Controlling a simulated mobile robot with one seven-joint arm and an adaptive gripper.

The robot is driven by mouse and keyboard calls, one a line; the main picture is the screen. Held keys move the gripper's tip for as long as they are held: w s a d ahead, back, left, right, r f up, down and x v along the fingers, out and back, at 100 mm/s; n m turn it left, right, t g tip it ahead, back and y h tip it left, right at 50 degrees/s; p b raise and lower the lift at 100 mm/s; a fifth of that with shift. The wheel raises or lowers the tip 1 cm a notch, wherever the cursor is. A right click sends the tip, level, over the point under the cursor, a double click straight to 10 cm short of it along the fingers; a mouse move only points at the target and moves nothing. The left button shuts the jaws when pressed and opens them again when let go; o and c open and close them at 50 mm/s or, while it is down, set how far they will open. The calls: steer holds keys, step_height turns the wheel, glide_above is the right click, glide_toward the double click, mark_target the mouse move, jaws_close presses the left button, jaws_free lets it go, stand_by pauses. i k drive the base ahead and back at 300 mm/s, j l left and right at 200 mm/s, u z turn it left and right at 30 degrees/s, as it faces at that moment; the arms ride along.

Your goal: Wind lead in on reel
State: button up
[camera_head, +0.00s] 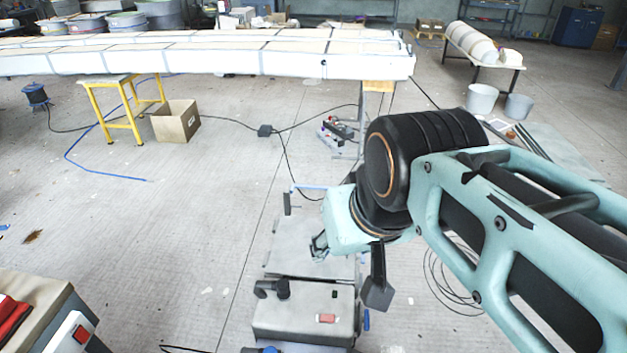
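A dark blue cable reel (36,97) stands on the floor at the far left, beside the yellow trestle. A black lead (75,130) runs from near it along the floor, passing behind the trestle and the cardboard box. It appears to continue to a small dark box (265,131) in the middle of the floor, where other black leads meet. My gripper (318,246) hangs at the end of my teal arm, low in the middle of the picture, far from the reel and lead. Its fingers are small and partly hidden by the wrist, so their opening is unclear.
A long white mould (200,55) rests on yellow trestles (115,100) across the back. A cardboard box (176,122) stands beside the trestle. A blue hose (100,169) lies on the floor. Grey buckets (481,98) stand at right. The left-centre floor is mostly clear.

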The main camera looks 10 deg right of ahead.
mark_target(359, 319)
steer(key=l+u, duration=0.1)
steer(key=l, duration=0.45)
steer(key=k+l+u, duration=0.15)
steer(key=l, duration=0.4)
steer(key=k+l+u, duration=0.1)
steer(key=l, duration=0.45)
